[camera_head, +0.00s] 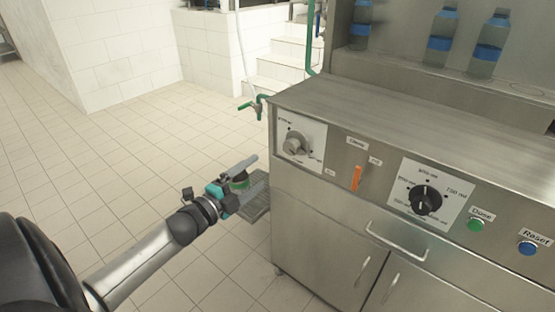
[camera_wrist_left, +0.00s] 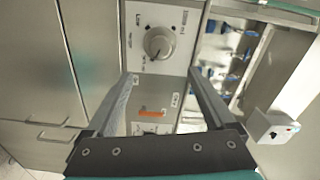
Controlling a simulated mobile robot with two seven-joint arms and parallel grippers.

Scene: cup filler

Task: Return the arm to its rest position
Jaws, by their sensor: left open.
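My left gripper (camera_head: 247,172) reaches in from the left in the head view, near the left end of the steel machine. Its two fingers are apart with nothing between them. The left wrist view also shows the open fingers of this gripper (camera_wrist_left: 158,90), with the machine's grey knob (camera_wrist_left: 158,43) and orange switch (camera_wrist_left: 152,114) beyond them. In the head view the gripper is apart from the grey knob (camera_head: 297,144) and the orange switch (camera_head: 356,178). My right gripper does not show.
The steel machine (camera_head: 325,240) fills the right, with a black dial (camera_head: 425,200), a green button (camera_head: 475,225), a blue button (camera_head: 527,248) and a door handle (camera_head: 395,243). Blue-capped bottles (camera_head: 441,38) stand on top. A grate (camera_head: 258,203) sits by the gripper. Tiled floor (camera_head: 110,170) at left is clear.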

